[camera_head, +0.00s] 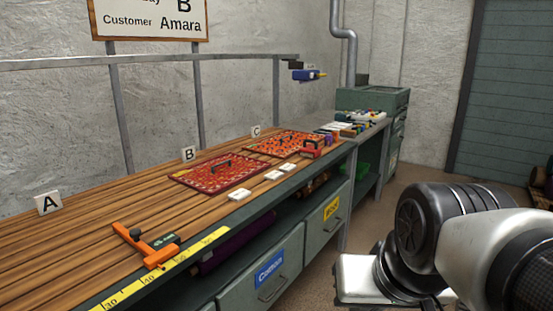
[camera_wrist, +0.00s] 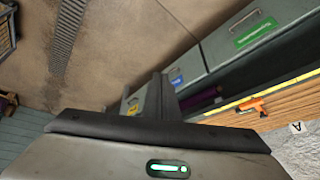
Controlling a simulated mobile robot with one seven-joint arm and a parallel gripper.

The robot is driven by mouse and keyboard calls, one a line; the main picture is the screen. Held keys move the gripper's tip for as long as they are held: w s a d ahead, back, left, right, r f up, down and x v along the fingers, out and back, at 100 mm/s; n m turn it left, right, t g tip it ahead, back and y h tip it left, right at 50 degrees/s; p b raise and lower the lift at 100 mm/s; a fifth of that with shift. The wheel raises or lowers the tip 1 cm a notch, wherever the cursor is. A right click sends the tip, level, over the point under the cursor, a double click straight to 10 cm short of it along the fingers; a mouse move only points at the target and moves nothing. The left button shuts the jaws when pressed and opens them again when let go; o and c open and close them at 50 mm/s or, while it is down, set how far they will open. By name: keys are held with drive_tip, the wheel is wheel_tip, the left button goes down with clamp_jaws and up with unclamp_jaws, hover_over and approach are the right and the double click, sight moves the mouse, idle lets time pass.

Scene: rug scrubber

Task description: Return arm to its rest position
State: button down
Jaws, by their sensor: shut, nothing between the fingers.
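My arm (camera_head: 470,240) shows at the lower right of the head view, bent, beside the workbench and clear of it. My gripper (camera_wrist: 157,80) shows in the middle of the wrist view. Its fingers are together, with nothing between them. Behind it in that view are the floor (camera_wrist: 120,35) and the front of the bench drawers (camera_wrist: 247,35). The gripper's fingertips cannot be made out in the head view.
The wooden workbench (camera_head: 90,234) runs along the left, with two red patterned rugs (camera_head: 213,174) (camera_head: 284,144), white blocks (camera_head: 274,175) and an orange tool (camera_head: 147,244). Drawers (camera_head: 262,276) face the floor. Open floor (camera_head: 420,173) lies behind my arm.

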wheel_tip(320, 180, up, 22)
drive_tip(key=s+d+p, duration=0.1)
drive_tip(key=p, duration=2.1)
drive_tip(key=shift+s+r+n, duration=0.2)
drive_tip(key=shift+s+n, duration=0.1)
drive_tip(key=shift+d, duration=0.1)
